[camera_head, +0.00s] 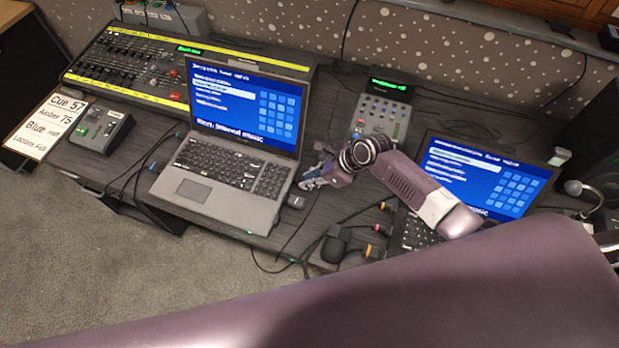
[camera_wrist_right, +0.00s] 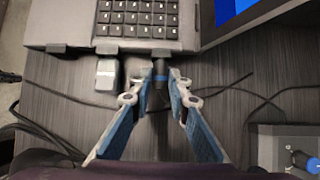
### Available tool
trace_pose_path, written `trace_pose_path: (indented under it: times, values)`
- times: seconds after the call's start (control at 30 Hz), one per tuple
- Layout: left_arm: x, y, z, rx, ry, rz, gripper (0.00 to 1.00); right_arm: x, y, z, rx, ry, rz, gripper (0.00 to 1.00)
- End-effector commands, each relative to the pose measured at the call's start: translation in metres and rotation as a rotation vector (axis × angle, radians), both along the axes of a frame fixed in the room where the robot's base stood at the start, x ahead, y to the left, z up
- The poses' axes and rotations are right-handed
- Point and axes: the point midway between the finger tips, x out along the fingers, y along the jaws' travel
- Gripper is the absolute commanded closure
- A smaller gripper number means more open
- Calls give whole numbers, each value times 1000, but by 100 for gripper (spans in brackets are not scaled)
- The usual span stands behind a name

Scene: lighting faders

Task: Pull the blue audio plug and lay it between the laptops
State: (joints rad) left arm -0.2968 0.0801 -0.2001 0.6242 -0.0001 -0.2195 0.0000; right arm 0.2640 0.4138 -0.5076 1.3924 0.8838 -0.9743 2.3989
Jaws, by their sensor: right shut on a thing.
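The blue audio plug (camera_wrist_right: 160,78), black with a blue band, is at the side edge of the left laptop (camera_head: 207,191) in the right wrist view, where the laptop also shows (camera_wrist_right: 70,33). I cannot tell whether its tip is inside the port. My right gripper (camera_wrist_right: 161,92) has its blue-padded fingers closed on the plug from both sides. In the head view the right gripper (camera_head: 314,176) is just right of that laptop, and it hides the plug there. The right laptop (camera_head: 484,178) stands behind my right arm. My left gripper is out of view.
A grey mixer (camera_head: 382,115) stands behind, between the laptops. Cables and coloured plugs (camera_head: 380,228) lie near the right laptop. Some bare desk (camera_head: 322,212) shows between the laptops.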

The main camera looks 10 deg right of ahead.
Motion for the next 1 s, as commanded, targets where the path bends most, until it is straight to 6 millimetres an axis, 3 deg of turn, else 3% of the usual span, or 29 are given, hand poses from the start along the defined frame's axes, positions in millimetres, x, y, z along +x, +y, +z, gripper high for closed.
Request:
trace_pose_path:
  times: [1.0]
  values:
    - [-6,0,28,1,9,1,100,-24,-35,1,-1,2,-1,100]
